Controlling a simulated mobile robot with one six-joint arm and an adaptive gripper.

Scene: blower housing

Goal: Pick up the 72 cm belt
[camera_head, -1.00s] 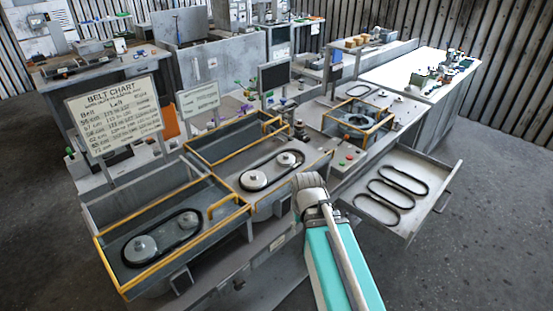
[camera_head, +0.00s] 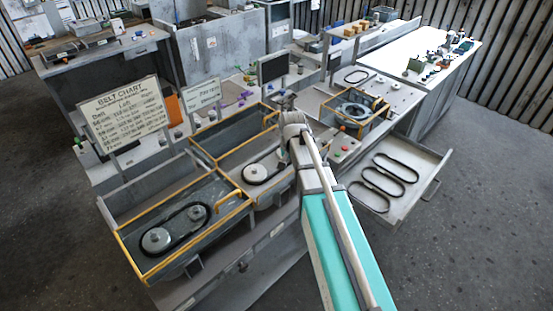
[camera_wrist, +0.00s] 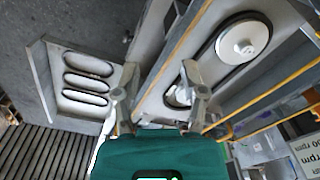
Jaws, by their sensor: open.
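Three black belts lie apart, side by side, in the open drawer at the right of the head view: a far one (camera_head: 404,161), a middle one (camera_head: 390,172) and a near one (camera_head: 378,186). They also show at the left of the wrist view. No length marks are readable on them, so I cannot tell which is 72 cm. My gripper (camera_wrist: 160,78) is open and empty, with two separated fingers in the wrist view. It is above the bench, left of the drawer in the head view. My arm hides part of the middle pulley station.
The open drawer (camera_head: 420,192) juts out on the right. Belts run around pulleys in the left station (camera_head: 122,247) and middle station (camera_head: 263,172), both with yellow rails. A belt chart (camera_head: 124,112) stands behind.

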